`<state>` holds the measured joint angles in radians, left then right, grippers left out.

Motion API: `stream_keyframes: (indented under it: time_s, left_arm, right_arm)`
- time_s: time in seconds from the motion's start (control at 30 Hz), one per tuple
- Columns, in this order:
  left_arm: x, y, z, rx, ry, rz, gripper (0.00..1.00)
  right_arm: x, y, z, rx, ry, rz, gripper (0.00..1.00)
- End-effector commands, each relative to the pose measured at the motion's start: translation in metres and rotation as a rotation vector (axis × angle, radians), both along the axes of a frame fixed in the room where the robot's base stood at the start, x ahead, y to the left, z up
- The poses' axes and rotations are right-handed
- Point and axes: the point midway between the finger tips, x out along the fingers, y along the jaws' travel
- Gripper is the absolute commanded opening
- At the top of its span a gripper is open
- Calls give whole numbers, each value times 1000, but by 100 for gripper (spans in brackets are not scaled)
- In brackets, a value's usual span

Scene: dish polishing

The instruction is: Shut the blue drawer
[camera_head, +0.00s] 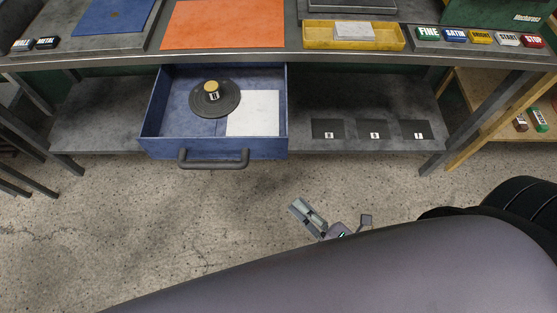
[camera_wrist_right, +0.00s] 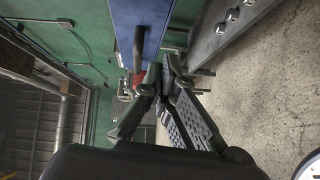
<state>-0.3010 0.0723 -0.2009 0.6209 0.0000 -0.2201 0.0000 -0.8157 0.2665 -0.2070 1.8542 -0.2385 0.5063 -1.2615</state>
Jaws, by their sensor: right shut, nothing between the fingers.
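The blue drawer (camera_head: 273,148) hangs open under the workbench, pulled out toward me, with a dark bar handle (camera_head: 213,164) on its front. In it lie a round dark disc with a yellow knob (camera_head: 214,98) and a white sheet (camera_head: 253,113). My right gripper (camera_head: 306,214) is in front of the drawer and to the right of its handle, apart from it in the head view. In the right wrist view the gripper (camera_wrist_right: 160,80) is shut and empty, with the drawer front (camera_wrist_right: 150,20) and handle (camera_wrist_right: 138,48) beyond its fingertips. My left gripper is not in view.
The workbench top holds an orange mat (camera_head: 222,25), a yellow tray (camera_head: 368,38) and labelled buttons (camera_head: 456,36). A grey lower shelf (camera_head: 375,95) with several dark plates is beside the drawer. A wooden shelf (camera_head: 500,120) stands at right. The floor before the drawer is clear.

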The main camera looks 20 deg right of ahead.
Motion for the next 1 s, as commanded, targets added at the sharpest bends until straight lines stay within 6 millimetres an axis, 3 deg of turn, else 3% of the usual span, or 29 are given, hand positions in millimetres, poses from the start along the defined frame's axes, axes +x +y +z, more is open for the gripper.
stream_keyframes:
  time_s: [0.1,0.2,0.37,0.7,1.0]
  left_arm:
    - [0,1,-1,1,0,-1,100]
    - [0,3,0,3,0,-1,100]
    - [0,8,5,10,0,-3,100]
    - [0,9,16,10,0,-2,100]
    - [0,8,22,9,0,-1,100]
  right_arm:
    - [-1,6,27,-34,-89,25,0]
    - [4,10,33,-43,-108,28,0]
    - [26,21,35,-40,-109,27,0]
    - [91,53,34,-40,-106,27,0]
    - [123,41,32,-42,-102,27,0]
